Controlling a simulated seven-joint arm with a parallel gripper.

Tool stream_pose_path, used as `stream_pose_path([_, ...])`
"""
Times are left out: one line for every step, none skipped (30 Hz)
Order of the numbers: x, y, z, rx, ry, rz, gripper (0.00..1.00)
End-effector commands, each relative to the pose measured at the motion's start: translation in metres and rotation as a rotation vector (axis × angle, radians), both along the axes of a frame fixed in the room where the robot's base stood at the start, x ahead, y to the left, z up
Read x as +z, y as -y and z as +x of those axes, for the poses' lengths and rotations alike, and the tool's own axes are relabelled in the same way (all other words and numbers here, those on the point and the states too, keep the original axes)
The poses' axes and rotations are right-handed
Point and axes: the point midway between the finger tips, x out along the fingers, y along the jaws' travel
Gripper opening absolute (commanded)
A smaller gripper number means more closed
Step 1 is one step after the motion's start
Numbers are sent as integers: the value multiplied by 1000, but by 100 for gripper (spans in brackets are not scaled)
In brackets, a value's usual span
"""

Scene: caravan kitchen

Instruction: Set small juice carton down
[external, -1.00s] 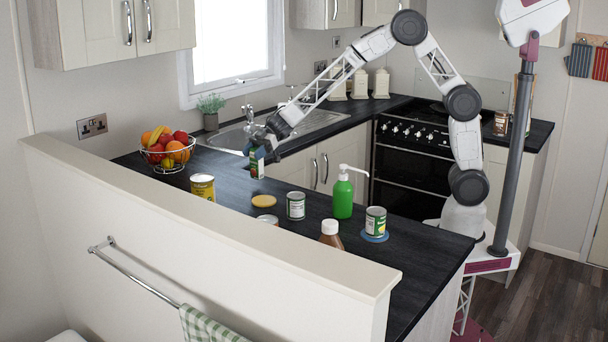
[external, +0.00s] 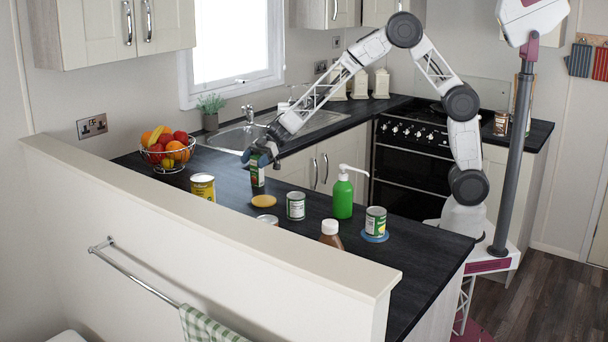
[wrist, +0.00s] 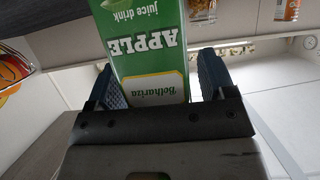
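The small juice carton (external: 257,171), green with a dark side, stands upright on the dark worktop (external: 228,178) in the external view. In the wrist view the carton (wrist: 150,55) shows its green face with "APPLE" and "juice drink" upside down. My gripper (external: 261,157) is around the carton's upper part, one finger on each side. In the wrist view my gripper's (wrist: 160,80) blue fingers are spread, with a narrow gap between the right finger and the carton. Contact on the left side is hard to tell.
A yellow lid-like disc (external: 263,201) lies just in front of the carton. A yellow can (external: 202,187) stands to its left. A small can (external: 296,206), a green pump bottle (external: 343,195) and a can on a blue disc (external: 376,222) stand to the right. A fruit bowl (external: 168,156) is behind left.

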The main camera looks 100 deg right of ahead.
Motion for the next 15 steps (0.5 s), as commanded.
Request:
stream_pose_path([0, 0, 0, 0, 0, 0, 76])
stream_pose_path([0, 0, 0, 0, 0, 0, 76])
stream_pose_path([0, 0, 0, 0, 0, 0, 76])
stream_pose_path([0, 0, 0, 0, 0, 0, 76])
stream_pose_path([0, 0, 0, 0, 0, 0, 76])
stream_pose_path([0, 0, 0, 0, 0, 0, 76])
stream_pose_path([1, 0, 0, 0, 0, 0, 76])
stream_pose_path([1, 0, 0, 0, 0, 0, 76])
stream_pose_path([2, 0, 0, 0, 1, -1, 76])
stream_pose_path([4, 0, 0, 0, 1, 0, 76])
stream_pose_path([4, 1, -1, -1, 0, 0, 76])
stream_pose_path([5, 3, -2, -1, 1, 0, 76])
stream_pose_path([6, 4, -4, -1, 1, 0, 76])
stream_pose_path([7, 6, -5, -2, 1, 0, 76])
stream_pose_path([8, 8, -8, -2, 1, 0, 76])
